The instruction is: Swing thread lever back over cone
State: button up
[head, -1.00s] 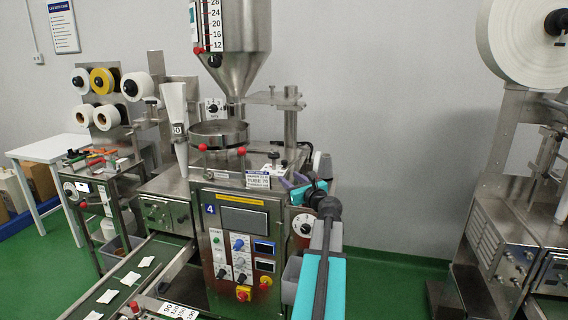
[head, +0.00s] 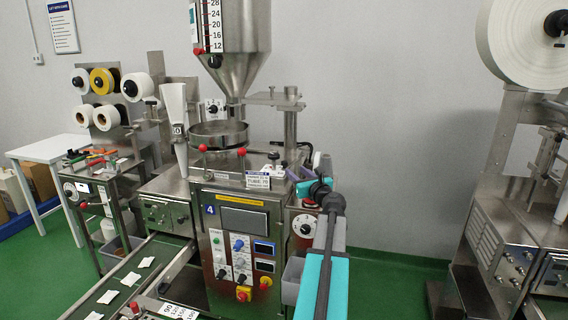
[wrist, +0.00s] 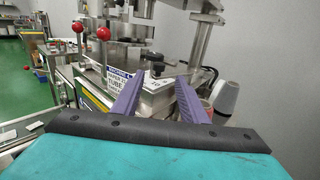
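A pale grey cone (wrist: 227,97) stands behind the machine's right side in the wrist view, just right of my gripper's right finger. In the head view the cone (head: 318,161) is partly hidden behind my arm. I cannot clearly pick out the thread lever; small metal parts show above and left of the cone in the wrist view. My gripper (wrist: 160,88) has two ribbed purple fingers spread apart, with no object visibly held. In the head view my gripper (head: 293,175) is at the machine's upper right edge.
A small plate with a black knob (wrist: 156,68) and a label sign (wrist: 118,79) lie ahead of my fingers. A vertical metal post (wrist: 200,38) rises behind. Red ball knobs (head: 241,151) are at the left. Open floor (head: 392,285) lies right of the machine.

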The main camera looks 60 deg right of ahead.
aim_at(285, 163)
jog(key=shift+p+x, duration=1.3)
jog(key=shift+x, duration=4.6)
jog(key=shift+c, duration=0.5)
grip_shut()
jog(key=shift+a+f, duration=0.1)
jog(key=shift+a, duration=0.15)
